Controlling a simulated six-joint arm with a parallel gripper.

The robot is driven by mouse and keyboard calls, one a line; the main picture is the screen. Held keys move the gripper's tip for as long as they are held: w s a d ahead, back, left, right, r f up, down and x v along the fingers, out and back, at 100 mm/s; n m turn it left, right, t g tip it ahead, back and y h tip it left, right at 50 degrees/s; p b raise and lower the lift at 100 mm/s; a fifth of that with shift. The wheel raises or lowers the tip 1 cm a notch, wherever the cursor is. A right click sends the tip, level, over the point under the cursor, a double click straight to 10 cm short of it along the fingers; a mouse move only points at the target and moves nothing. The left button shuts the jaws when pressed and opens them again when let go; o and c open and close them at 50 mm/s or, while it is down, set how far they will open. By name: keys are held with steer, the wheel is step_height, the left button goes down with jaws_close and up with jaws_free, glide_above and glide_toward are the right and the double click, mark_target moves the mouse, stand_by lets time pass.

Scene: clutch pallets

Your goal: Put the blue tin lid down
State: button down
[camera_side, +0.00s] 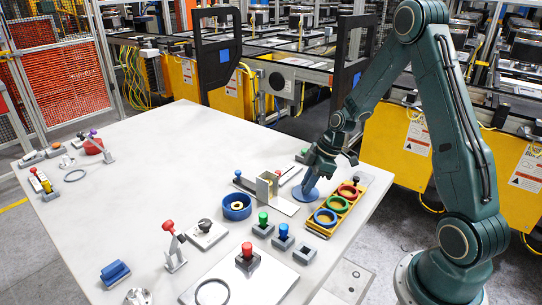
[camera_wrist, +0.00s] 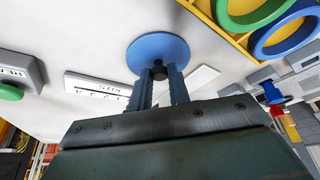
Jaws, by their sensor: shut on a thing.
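The blue tin lid (camera_side: 309,196) is a flat blue disc with a small black knob. My gripper (camera_side: 311,181) is over it in the side view, pointing down. In the wrist view the fingers (camera_wrist: 158,88) are shut on the black knob of the lid (camera_wrist: 158,46). The lid is close to the table top (camera_side: 150,190); I cannot tell whether it touches. An open blue round tin (camera_side: 228,213) with a pale ring-shaped thing inside stands to the left, apart from the lid.
A yellow tray (camera_side: 318,234) with red, green and blue rings lies just right of the lid. A metal bracket (camera_side: 267,186) stands to its left. Green (camera_side: 263,220) and blue (camera_side: 283,232) knobbed blocks are in front. The table's left middle is clear.

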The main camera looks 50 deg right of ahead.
steer(key=shift+f, duration=0.1)
steer(key=c, duration=1.3)
jaws_free()
steer(key=shift+r, duration=0.2)
steer(key=shift+v, duration=6)
steer(key=shift+a, duration=0.1)
